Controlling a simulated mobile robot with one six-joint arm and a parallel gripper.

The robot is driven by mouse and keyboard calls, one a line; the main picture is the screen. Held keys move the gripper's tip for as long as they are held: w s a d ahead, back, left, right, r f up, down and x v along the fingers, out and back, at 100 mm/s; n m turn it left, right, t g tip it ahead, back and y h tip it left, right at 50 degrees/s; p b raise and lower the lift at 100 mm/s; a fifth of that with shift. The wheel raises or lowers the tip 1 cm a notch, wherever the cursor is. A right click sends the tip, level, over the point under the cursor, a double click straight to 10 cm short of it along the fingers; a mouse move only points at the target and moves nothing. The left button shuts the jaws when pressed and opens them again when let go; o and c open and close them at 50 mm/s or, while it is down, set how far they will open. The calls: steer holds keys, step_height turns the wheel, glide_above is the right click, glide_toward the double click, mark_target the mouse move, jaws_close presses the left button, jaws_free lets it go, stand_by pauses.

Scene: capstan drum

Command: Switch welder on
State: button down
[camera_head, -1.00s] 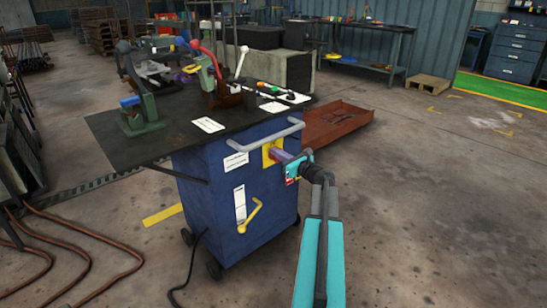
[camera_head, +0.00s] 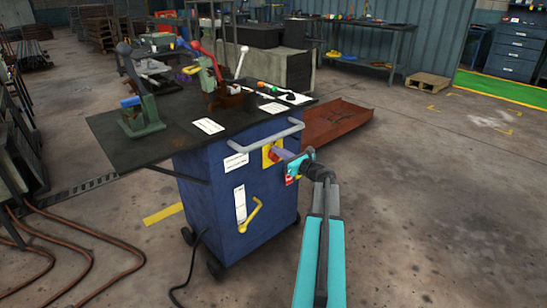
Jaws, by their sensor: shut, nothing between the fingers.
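The welder is a blue wheeled cabinet (camera_head: 218,214) under a dark worktop. A yellow plate (camera_head: 266,160) on its front, at the upper right, shows a bit of red and looks like the switch. My gripper (camera_head: 279,156) is shut and empty, right at this plate and covering part of it. I cannot tell whether the fingertips touch the switch or how the switch is set. A yellow crank handle (camera_head: 251,215) sits lower on the same front.
A grey bar handle (camera_head: 268,138) runs along the cabinet's top edge, just above my gripper. The worktop (camera_head: 125,158) carries clamps and levers. A black cable (camera_head: 188,275) lies at lower left.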

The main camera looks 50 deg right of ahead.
steer(key=shift+w+r, duration=0.15)
steer(key=shift+w, duration=0.05)
steer(key=shift+d+r+p, duration=0.15)
steer(key=shift+d+p, duration=0.2)
steer(key=shift+d, duration=0.05)
steer(key=shift+s, duration=0.1)
steer(key=shift+s+d+f, duration=0.1)
steer(key=shift+d+f, duration=0.2)
steer(key=shift+f, duration=0.1)
steer(key=shift+d+p, duration=0.15)
steer(key=shift+p, duration=0.15)
steer(key=shift+d, duration=0.2)
